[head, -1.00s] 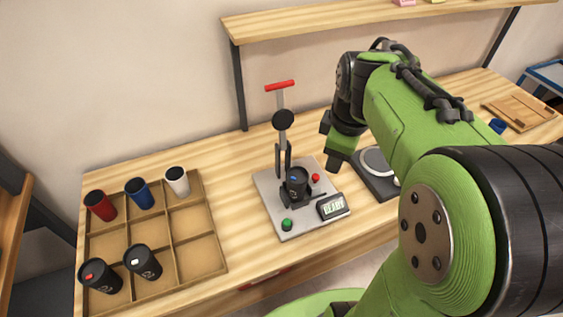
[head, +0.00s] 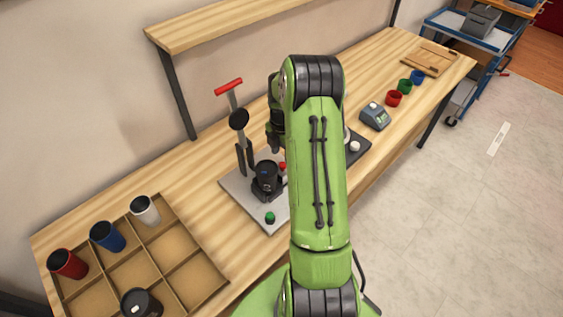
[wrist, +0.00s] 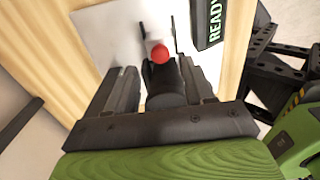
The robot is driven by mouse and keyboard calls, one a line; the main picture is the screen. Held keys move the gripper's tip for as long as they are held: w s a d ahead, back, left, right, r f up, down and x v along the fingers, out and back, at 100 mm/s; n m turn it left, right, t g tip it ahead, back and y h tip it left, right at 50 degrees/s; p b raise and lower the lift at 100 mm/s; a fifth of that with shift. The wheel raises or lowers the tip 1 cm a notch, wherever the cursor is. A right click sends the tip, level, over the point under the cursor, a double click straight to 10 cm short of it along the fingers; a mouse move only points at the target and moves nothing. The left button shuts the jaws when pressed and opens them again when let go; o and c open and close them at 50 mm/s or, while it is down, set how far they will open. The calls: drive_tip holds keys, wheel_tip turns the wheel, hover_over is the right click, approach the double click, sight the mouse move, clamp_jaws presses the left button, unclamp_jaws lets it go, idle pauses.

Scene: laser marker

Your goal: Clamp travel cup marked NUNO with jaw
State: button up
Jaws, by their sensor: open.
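A black travel cup (head: 266,177) stands upright in the holder of the marking jig (head: 236,184). Its lettering is too small for me to read as NUNO. The jig's clamp lever stands raised, with a red T-handle (head: 229,87) on top and dark arms behind the cup. My gripper (head: 274,145) is just behind and above the cup, partly hidden by my arm. In the wrist view my gripper (wrist: 158,72) has its fingers spread.
A wooden compartment tray (head: 190,279) at left holds red, blue, white and black cups. A green button (head: 270,218) sits on the jig's front. A display reading READY (wrist: 212,22) shows in the wrist view. A shelf (head: 215,28) hangs behind. A small grey device (head: 375,117) stands at right.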

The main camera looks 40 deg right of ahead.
sight(282, 164)
wheel_tip(282, 164, down, 4)
drive_tip(key=shift+f, duration=0.25)
clamp_jaws()
